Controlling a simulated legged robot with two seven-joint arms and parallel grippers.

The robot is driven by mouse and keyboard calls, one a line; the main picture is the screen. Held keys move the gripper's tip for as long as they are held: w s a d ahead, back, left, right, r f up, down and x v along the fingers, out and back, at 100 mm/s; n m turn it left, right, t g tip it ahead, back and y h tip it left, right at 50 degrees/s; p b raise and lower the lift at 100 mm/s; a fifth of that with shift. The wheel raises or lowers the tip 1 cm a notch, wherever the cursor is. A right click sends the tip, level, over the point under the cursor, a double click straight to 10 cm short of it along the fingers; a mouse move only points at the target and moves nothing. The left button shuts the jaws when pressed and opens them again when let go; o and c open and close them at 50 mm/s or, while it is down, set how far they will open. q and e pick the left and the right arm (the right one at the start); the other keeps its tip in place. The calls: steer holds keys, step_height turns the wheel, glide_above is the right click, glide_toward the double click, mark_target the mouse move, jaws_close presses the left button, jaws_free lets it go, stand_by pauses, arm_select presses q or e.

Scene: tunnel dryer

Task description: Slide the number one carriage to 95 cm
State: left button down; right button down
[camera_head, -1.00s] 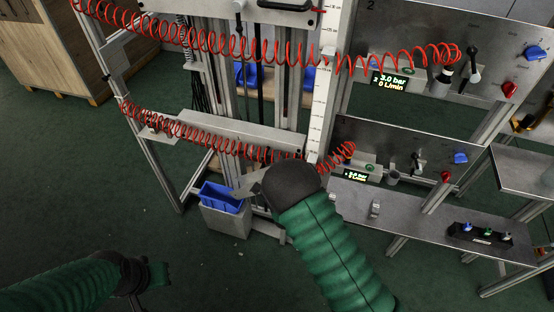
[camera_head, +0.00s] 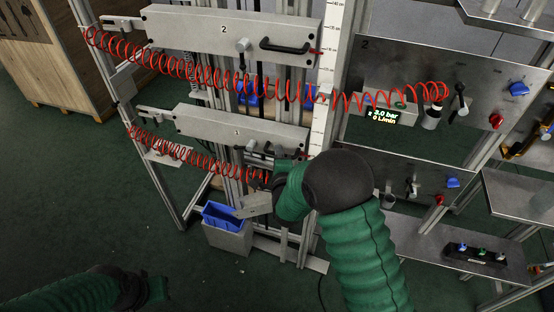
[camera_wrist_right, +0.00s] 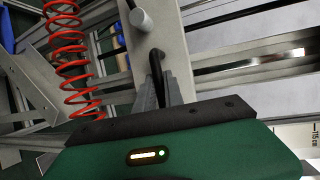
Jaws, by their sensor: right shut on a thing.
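The lower grey carriage (camera_head: 215,125) sits across the vertical rails, its small digit too unclear to read surely. My right gripper (camera_head: 268,165) is at this carriage's lower right, partly hidden by my arm. In the wrist view its fingers (camera_wrist_right: 155,92) are shut around the carriage's black handle (camera_wrist_right: 157,62). A round grey knob (camera_wrist_right: 141,20) is beside the handle. A white scale (camera_head: 322,125) runs up the right of the rails; its marks are too small to read at the carriage. My left gripper (camera_head: 155,291) is low at the left, its fingers unclear.
The carriage marked 2 (camera_head: 200,35) sits above, with its own black handle. Red coiled hoses (camera_head: 200,72) hang across the frame. A blue bin (camera_head: 222,216) stands below. Panels with valves (camera_head: 460,60) and a shelf (camera_head: 410,245) are at the right.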

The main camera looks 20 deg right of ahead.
steer(key=shift+d+r, duration=0.2)
steer(key=shift+d, duration=0.15)
steer(key=c, duration=1.6)
jaws_free()
steer(key=shift+o, duration=0.7)
steer(key=shift+f, duration=0.1)
arm_select(q)
steer(key=shift+d+r, duration=0.1)
steer(key=shift+d, duration=0.25)
steer(key=shift+a, duration=0.1)
arm_select(e)
steer(key=shift+f, duration=0.1)
